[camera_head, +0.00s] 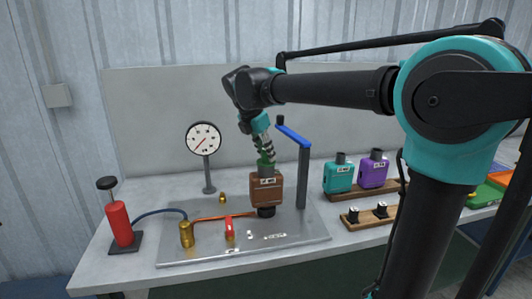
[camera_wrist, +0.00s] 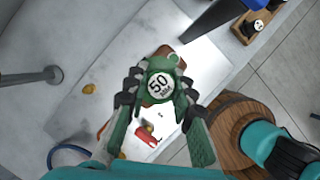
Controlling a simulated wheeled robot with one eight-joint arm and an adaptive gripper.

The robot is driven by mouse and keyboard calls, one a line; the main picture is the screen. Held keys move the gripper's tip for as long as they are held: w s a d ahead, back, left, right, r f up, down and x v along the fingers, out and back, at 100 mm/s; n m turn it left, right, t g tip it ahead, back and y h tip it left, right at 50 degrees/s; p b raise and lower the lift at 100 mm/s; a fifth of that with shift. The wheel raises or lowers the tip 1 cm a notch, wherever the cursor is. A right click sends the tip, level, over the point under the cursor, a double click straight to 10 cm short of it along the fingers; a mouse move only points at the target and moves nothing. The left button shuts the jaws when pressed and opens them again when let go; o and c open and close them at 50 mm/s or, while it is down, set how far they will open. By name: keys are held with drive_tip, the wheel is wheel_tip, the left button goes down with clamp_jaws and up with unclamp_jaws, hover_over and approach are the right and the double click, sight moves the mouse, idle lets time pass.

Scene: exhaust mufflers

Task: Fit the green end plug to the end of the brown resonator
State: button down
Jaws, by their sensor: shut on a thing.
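The brown resonator (camera_head: 266,189) stands upright on a dark round seat on the metal plate, its dark neck facing up. My gripper (camera_head: 264,150) is directly above it, pointing down. It is shut on the green end plug (camera_wrist: 160,84), whose round face reads "50" in the wrist view. The plug is small and partly hidden by the fingers in the head view, just over the neck. I cannot tell whether it touches the neck. In the wrist view the resonator (camera_wrist: 153,101) shows only as brown edges behind the plug and my gripper (camera_wrist: 160,88).
A grey post with a blue bar (camera_head: 293,135) stands close right of the resonator. A dial gauge (camera_head: 204,140) and red pump (camera_head: 118,223) are to the left. A red-handled valve (camera_head: 229,227) is in front. Teal (camera_head: 338,177) and purple (camera_head: 373,172) mufflers stand on a wooden rack at right.

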drive_tip(key=c, duration=1.2)
unclamp_jaws()
